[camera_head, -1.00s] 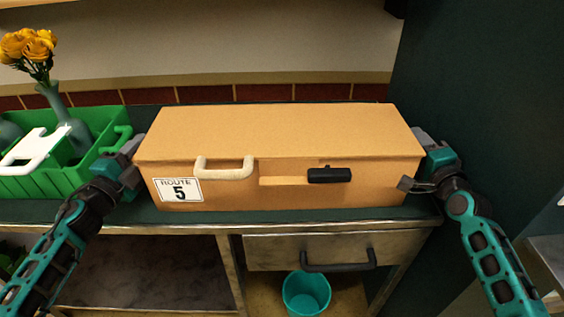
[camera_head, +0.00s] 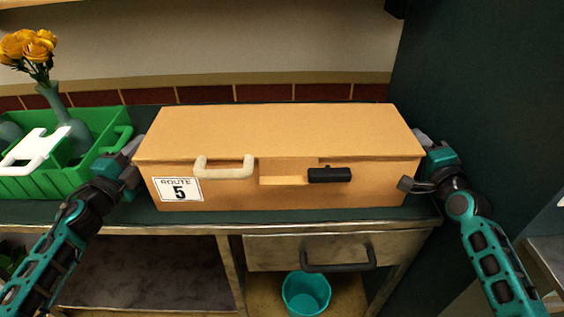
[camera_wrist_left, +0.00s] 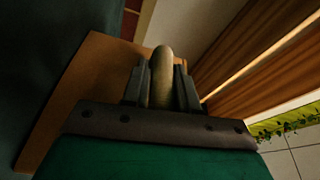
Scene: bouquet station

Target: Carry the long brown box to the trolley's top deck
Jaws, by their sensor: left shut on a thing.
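The long brown box (camera_head: 283,130) lies lengthwise on the dark green counter. Its front carries a "ROUTE 5" label, a pale handle (camera_head: 224,172) and a black handle (camera_head: 330,175). My left gripper (camera_head: 134,152) is at the box's left end. In the left wrist view, my left gripper (camera_wrist_left: 162,85) is shut on a pale end handle (camera_wrist_left: 162,62) of the box, with the box's end face (camera_wrist_left: 78,88) behind it. My right gripper (camera_head: 421,160) is at the right end, its fingertips mostly hidden. I cannot make out the trolley.
A green crate (camera_head: 108,120) stands close to the left, with a vase of orange flowers (camera_head: 30,48) and a white handle. A dark green wall (camera_head: 470,100) rises at right. Below the counter are a drawer (camera_head: 275,252) and a teal bucket (camera_head: 306,294).

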